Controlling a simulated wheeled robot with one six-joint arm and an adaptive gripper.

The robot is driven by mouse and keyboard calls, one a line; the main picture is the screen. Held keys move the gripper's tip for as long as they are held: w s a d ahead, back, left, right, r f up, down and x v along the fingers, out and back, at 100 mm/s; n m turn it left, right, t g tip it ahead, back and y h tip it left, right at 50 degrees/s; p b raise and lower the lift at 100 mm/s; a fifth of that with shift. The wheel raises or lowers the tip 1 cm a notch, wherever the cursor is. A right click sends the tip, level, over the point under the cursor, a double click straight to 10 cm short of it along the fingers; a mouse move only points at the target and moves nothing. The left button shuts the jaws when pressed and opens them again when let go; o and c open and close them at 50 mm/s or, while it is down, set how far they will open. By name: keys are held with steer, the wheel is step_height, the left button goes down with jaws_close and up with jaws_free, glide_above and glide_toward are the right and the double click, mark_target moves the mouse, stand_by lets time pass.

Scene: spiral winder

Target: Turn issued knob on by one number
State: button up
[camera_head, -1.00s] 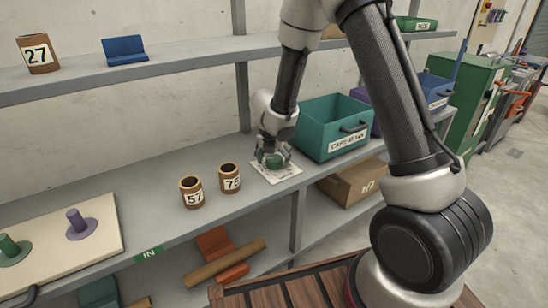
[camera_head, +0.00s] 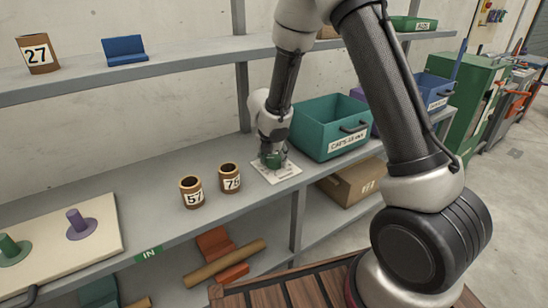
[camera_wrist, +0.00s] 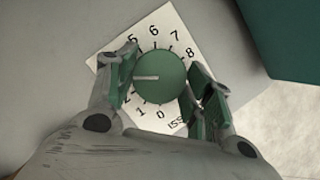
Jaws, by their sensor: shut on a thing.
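The round green knob (camera_wrist: 158,77) with a white pointer line sits on a white dial card (camera_wrist: 150,30) printed with numbers. The pointer points left, toward a stretch of dial hidden behind one finger. I can read 5 to 8 along the top and 0, 1 and 2 at the bottom; 3 and 4 are hidden. Part of the label, "ISS", shows at lower right. My gripper (camera_wrist: 162,65) is shut on the knob, with a finger on either side. In the head view my gripper (camera_head: 272,159) covers most of the knob above the card (camera_head: 280,173) on the shelf.
A teal bin (camera_head: 325,125) stands close right of the card. Two brown cups, 75 (camera_head: 230,178) and 57 (camera_head: 191,192), stand to its left. A pegged board (camera_head: 95,215) lies farther left. An upper shelf (camera_head: 180,60) runs above; the shelf front near the card is clear.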

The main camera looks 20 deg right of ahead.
steer(key=shift+a+m+g+h, duration=0.1)
steer(key=shift+m+g+h, duration=0.25)
steer(key=shift+m, duration=0.85)
steer(key=shift+m+g+h, duration=0.25)
steer(key=shift+m+h, duration=0.1)
steer(key=shift+m, duration=0.85)
steer(key=shift+w, duration=0.1)
steer(key=o, duration=1)
steer(key=v, duration=1.2)
